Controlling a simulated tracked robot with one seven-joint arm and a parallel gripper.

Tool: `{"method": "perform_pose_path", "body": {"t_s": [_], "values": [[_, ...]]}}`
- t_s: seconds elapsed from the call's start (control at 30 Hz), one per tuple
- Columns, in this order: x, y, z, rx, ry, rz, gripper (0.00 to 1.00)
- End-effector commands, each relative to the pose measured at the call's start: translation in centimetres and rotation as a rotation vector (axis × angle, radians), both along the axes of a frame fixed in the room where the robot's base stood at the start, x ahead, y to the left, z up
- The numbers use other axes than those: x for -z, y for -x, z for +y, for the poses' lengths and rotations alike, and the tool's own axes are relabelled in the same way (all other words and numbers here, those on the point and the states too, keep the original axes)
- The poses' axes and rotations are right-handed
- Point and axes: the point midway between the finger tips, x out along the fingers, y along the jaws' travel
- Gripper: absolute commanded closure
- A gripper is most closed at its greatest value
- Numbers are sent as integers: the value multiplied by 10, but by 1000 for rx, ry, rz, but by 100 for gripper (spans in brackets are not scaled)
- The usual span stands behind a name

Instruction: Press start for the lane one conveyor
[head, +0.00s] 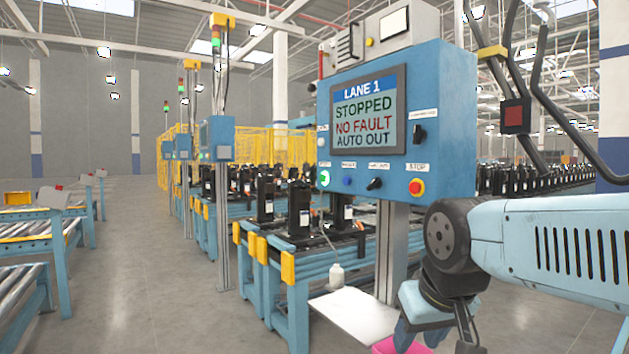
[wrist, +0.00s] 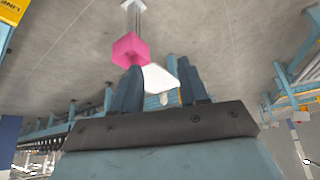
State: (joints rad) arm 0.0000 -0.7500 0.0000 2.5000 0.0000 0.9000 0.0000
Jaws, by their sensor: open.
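The blue lane one control box (head: 440,95) hangs on a grey post in the head view. Its screen (head: 366,112) reads LANE 1, STOPPED, NO FAULT, AUTO OUT. The start label is too small to read surely. My gripper (head: 420,338) is below and right of the box, apart from it, pointing down. In the wrist view my gripper (wrist: 160,72) is open and empty.
A white shelf (head: 355,313) juts out below the box, with a white bottle (head: 336,276) near it. A pink block (head: 400,345) is close to my gripper. The conveyor (head: 290,262) carries black compressors behind the post. The aisle floor (head: 150,290) at left is clear.

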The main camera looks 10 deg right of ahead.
Motion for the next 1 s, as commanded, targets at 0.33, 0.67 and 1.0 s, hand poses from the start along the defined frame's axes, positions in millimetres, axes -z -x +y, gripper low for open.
{"method": "perform_pose_path", "body": {"t_s": [0.33, 0.67, 1.0], "values": [[0, 0, 0, 0, 0, 0, 91], [0, 0, 0, 0, 0, 0, 100], [0, 0, 0, 0, 0, 0, 100]]}}
